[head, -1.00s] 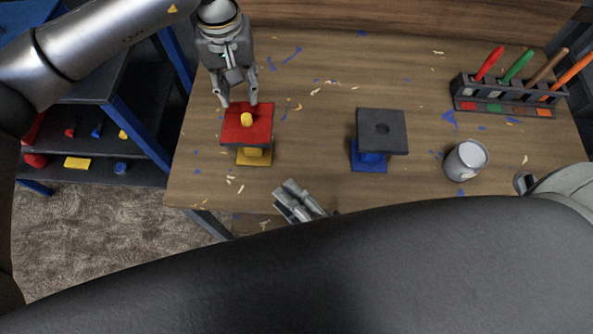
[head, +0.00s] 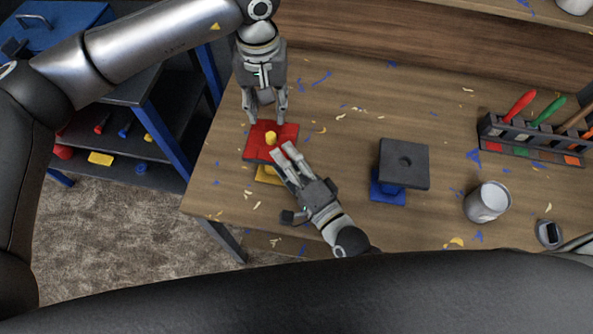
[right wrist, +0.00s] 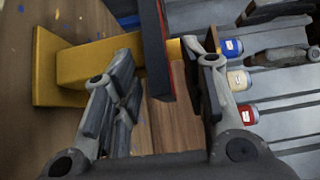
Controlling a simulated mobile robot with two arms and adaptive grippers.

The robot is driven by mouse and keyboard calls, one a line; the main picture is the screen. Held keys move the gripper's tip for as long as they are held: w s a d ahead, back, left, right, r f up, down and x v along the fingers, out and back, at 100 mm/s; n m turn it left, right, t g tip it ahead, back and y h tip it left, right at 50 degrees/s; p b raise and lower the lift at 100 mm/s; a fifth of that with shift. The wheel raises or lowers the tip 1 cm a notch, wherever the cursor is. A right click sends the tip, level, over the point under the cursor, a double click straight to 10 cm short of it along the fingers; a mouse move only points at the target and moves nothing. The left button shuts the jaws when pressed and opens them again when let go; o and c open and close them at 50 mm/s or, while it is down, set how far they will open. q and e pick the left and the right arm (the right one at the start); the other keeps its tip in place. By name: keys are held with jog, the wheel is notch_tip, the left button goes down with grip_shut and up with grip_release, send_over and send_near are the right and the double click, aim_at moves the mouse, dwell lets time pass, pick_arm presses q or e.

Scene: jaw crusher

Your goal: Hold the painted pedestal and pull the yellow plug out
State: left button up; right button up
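The painted pedestal has a red top plate (head: 258,146) and a yellow base (head: 266,176), and stands on the left of the workbench. The yellow plug (head: 271,138) sits upright in the red plate. My left gripper (head: 267,117) is open above the plug, pointing down, apart from it. My right gripper (head: 283,153) is at the plate's front right edge and covers part of the pedestal. In the right wrist view its fingers are apart, with the edge of the top plate (right wrist: 155,50) between them. The yellow base (right wrist: 45,65) shows there at the left. I cannot tell whether they touch.
A blue pedestal with a dark holed top (head: 404,160) stands right of the painted one. A grey can (head: 487,202) and a rack (head: 530,142) of coloured-handled tools are further right. Wood and paint chips litter the bench. A blue-framed shelf (head: 130,165) stands left.

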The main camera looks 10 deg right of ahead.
jog(key=shift+w+a, duration=0.15)
jog(key=shift+w, duration=0.1)
grip_shut()
dwell(0.4)
